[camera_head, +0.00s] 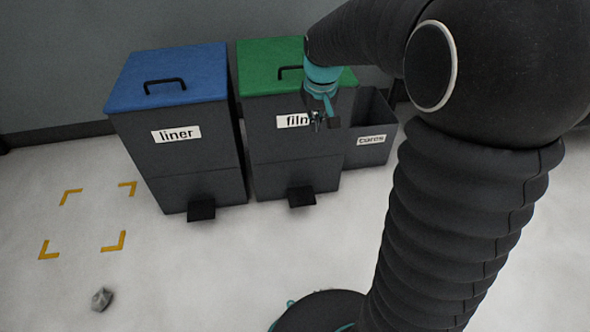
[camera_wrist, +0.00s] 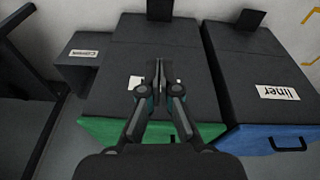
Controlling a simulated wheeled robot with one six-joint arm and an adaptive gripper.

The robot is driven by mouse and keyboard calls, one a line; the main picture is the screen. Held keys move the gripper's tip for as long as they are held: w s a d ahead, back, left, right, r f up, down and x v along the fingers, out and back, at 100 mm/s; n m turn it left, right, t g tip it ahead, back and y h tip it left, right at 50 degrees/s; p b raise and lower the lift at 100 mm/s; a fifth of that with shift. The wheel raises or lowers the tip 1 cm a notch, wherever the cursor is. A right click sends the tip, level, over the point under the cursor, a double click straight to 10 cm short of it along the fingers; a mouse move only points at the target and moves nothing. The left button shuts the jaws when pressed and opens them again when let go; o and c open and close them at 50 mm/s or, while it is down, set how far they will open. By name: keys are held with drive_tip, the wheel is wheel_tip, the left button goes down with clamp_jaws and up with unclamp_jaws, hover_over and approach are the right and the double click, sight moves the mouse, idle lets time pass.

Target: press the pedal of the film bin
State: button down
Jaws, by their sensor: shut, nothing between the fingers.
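The film bin (camera_head: 272,157) is dark grey with a green lid (camera_head: 262,62), which is down, and a white "film" label. Its black pedal (camera_head: 301,196) sticks out at the foot of the front. In the wrist view the bin appears upside down, with the green lid edge (camera_wrist: 100,128) low and the pedal (camera_wrist: 159,9) at the top. My gripper (camera_head: 317,124) is shut and empty, in front of the label and well above the pedal. In the wrist view its fingertips (camera_wrist: 158,68) overlap the bin's front and partly hide the label. I cannot tell whether they touch it.
The liner bin (camera_head: 180,160) with a blue lid stands to the left, and the smaller open cores bin (camera_head: 371,135) to the right. Yellow corner marks (camera_head: 122,240) and a crumpled grey lump (camera_head: 101,299) lie on the floor. The floor before the pedals is clear.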

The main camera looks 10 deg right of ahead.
drive_tip(key=w+f+g+b, duration=0.1)
drive_tip(key=w+f, duration=0.4)
drive_tip(key=f, duration=0.4)
drive_tip(key=w+f+g+b, duration=0.1)
drive_tip(key=w+f, duration=0.5)
drive_tip(key=f, duration=0.2)
drive_tip(key=n+g+b, duration=0.1)
drive_tip(key=g+b, duration=0.1)
approach(302, 199)
drive_tip(key=shift+s+a+r, duration=0.1)
drive_tip(key=shift+s+f+b, duration=0.15)
drive_tip(key=shift+f+b, duration=0.55)
drive_tip(key=shift+f, duration=1.05)
drive_tip(key=shift+s+f+b, duration=0.2)
drive_tip(key=shift+f+b, duration=0.45)
drive_tip(key=shift+f, duration=1.05)
drive_tip(key=shift+f, duration=0.1)
